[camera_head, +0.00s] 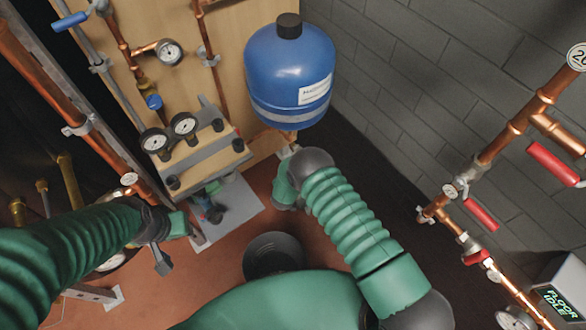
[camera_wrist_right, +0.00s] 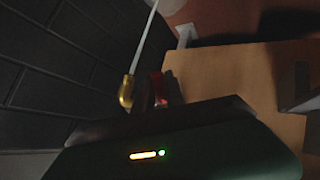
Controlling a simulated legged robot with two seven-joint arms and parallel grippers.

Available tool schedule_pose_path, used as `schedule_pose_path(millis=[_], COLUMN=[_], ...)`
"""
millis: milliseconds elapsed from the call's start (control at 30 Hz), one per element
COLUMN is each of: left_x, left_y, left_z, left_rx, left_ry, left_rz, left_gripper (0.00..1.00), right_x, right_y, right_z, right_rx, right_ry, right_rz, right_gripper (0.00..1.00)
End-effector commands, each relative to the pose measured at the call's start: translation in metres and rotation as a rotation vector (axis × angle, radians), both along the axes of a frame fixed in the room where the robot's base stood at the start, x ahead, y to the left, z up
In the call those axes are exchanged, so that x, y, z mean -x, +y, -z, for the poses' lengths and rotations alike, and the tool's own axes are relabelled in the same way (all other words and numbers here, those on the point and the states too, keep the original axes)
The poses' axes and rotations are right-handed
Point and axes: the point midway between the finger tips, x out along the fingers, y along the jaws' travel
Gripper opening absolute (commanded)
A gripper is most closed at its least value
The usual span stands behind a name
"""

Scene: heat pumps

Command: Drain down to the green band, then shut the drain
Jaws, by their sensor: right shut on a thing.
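My right gripper (camera_wrist_right: 158,102) is closed around a small red handle (camera_wrist_right: 157,84) in the right wrist view, beside a brass fitting (camera_wrist_right: 126,92). In the head view my right arm reaches below the blue vessel (camera_head: 289,72), and its fingertips and the handle are hidden there. Pressure gauges show in the head view: one on the board (camera_head: 169,51) and a pair on the manifold (camera_head: 153,141) and (camera_head: 184,124). Their needles and any green band are too small to read. My left gripper (camera_head: 172,244) is empty, with its jaws apart, above the floor.
Copper pipes with clamps (camera_head: 84,128) run along the left. More copper pipes with red lever handles (camera_head: 553,163) stand at the right, near a display reading "FLOOR IDLE" (camera_head: 557,302). A dark round bucket (camera_head: 272,256) is on the reddish floor, partly behind my body.

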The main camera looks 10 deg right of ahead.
Motion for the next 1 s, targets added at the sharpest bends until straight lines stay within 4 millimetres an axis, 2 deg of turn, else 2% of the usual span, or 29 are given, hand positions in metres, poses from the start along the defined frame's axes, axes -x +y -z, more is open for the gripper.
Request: schedule_pose_path(millis=[333,367,500,533,833,1000], left_x=[0.0,0.0,0.0,0.0,0.0,0.0], left_y=[0.0,0.0,0.0,0.0,0.0,0.0], left_z=[0.0,0.0,0.0,0.0,-0.001,-0.016], left_rx=[0.0,0.0,0.0,0.0,0.0,0.0], left_ry=[0.0,0.0,0.0,0.0,0.0,0.0], left_rz=[0.0,0.0,0.0,0.0,0.0,0.0], left_gripper=[0.36,0.36,0.36,0.36,0.36,0.36], right_x=[-0.002,-0.002,-0.001,-0.001,0.0,0.017], right_y=[0.002,0.002,0.002,0.002,0.001,0.009], right_z=[-0.001,-0.001,-0.001,-0.001,-0.002,-0.021], right_rx=[-0.001,-0.001,0.0,0.0,0.001,0.001], right_ry=[0.0,0.0,-0.001,0.0,0.001,0.002], right_rz=[-0.004,-0.004,-0.003,-0.003,-0.002,-0.004], right_gripper=[0.0,0.17,0.35,0.37,0.37,0.37])
